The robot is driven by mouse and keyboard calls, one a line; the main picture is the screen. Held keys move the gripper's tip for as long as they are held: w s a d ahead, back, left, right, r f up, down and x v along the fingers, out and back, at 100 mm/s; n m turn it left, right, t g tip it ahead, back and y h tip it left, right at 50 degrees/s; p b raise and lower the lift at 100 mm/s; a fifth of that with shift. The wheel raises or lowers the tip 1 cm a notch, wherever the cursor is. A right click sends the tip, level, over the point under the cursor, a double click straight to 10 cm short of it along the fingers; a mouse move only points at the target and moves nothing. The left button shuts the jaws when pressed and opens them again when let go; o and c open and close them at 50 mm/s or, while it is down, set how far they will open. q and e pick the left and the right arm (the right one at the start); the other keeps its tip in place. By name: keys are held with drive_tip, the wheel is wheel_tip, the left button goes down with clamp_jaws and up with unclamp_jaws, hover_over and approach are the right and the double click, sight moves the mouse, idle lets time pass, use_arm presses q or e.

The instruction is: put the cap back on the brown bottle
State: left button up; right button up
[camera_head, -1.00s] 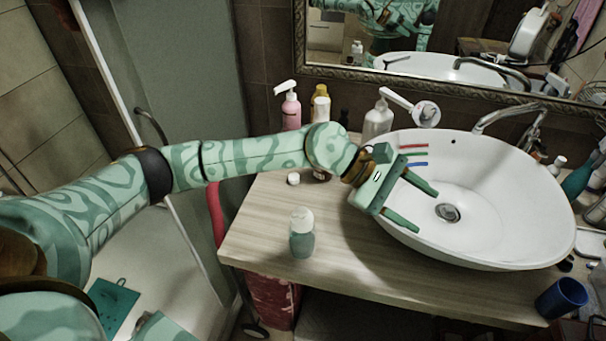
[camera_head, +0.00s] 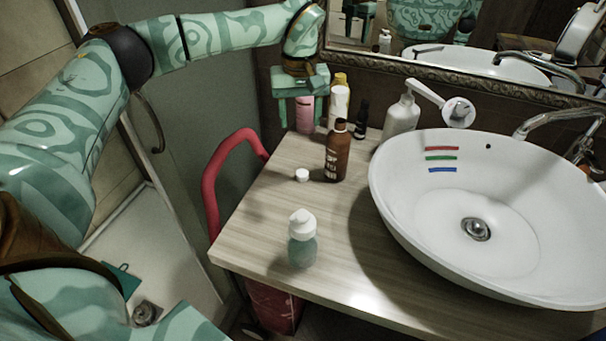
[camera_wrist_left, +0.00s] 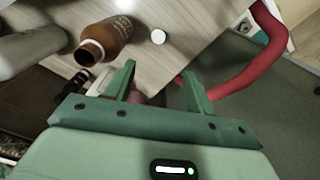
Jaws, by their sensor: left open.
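The brown bottle (camera_head: 337,157) stands upright on the wooden counter, left of the basin. Its open mouth shows in the left wrist view (camera_wrist_left: 89,53), with no cap on it. A small white cap (camera_head: 302,175) lies on the counter just left of the bottle; it also shows in the left wrist view (camera_wrist_left: 158,37). My left gripper (camera_head: 303,117) is open, pointing down at the back left of the counter, over the pink bottle (camera_head: 305,122), whose top it hides. It is behind and left of the brown bottle and cap, apart from both. My right gripper is not in view.
White (camera_head: 338,106), small dark (camera_head: 361,120) and white pump (camera_head: 401,118) bottles stand at the back. The white basin (camera_head: 385,220) fills the right. A red rail (camera_head: 211,185) curves beside the left edge. The counter's middle is clear.

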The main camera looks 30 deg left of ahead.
use_arm(q)
drive_tip(key=b, duration=0.3)
hover_over(302, 173)
wheel_tip(302, 173, down, 11)
drive_tip(key=shift+a+f, duration=0.1)
drive_tip(key=shift+a, duration=0.05)
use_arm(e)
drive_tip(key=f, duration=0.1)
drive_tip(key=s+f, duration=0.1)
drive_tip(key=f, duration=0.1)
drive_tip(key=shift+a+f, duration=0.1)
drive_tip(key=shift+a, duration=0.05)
use_arm(q)
drive_tip(key=f+b, duration=0.2)
drive_tip(key=f, duration=0.3)
drive_tip(key=shift+d+f, duration=0.2)
drive_tip(key=shift+r, duration=0.15)
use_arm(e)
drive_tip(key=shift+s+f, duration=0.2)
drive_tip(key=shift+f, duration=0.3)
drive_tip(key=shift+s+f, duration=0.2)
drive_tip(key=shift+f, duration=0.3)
use_arm(q)
drive_tip(key=c, duration=1)
